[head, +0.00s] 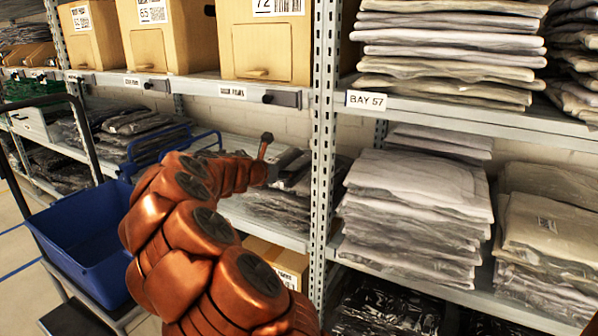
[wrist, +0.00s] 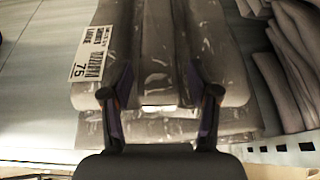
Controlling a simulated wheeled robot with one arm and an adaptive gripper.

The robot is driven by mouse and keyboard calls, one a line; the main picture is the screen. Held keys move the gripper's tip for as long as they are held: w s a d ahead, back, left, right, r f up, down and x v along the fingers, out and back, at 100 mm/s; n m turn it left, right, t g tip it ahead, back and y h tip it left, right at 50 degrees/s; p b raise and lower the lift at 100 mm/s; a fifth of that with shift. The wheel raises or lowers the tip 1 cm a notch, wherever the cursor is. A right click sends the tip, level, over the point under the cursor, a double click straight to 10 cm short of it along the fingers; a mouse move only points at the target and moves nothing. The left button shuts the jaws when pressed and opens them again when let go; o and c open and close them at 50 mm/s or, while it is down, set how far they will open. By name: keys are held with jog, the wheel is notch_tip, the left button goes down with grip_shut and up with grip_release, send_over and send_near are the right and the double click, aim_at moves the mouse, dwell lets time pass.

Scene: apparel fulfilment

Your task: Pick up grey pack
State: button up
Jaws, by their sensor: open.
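A grey pack (wrist: 160,55) in shiny clear film fills the middle of the wrist view, with a white label marked 75 on its left part. More grey wrapped packs (wrist: 150,130) show beneath its near edge. My gripper (wrist: 160,95) is open, its two dark fingertips spread apart over the near part of the pack, with nothing clearly held between them. I cannot tell whether the fingertips touch it. In the head view my arm reaches into the lower shelf by the upright, and my gripper is mostly hidden there.
A metal upright (head: 324,130) stands just right of my arm. Cardboard bins (head: 265,40) sit on the shelf above. Tall stacks of wrapped garments (head: 415,215) fill the bay at right. A blue tote (head: 80,245) stands at left. Bare shelf (wrist: 40,80) shows left of the pack.

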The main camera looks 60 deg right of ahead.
aim_at(299, 167)
jog(key=b+x, duration=0.1)
jog(key=x, duration=0.2)
jog(key=shift+d+f+b, duration=0.15)
jog(key=shift+f+b, duration=0.05)
jog(key=shift+b, duration=0.1)
jog(key=shift+w+d, duration=0.15)
jog(key=shift+d, duration=0.35)
jog(key=c, duration=1)
jog(key=shift+r, duration=0.15)
jog(key=shift+c, duration=0.2)
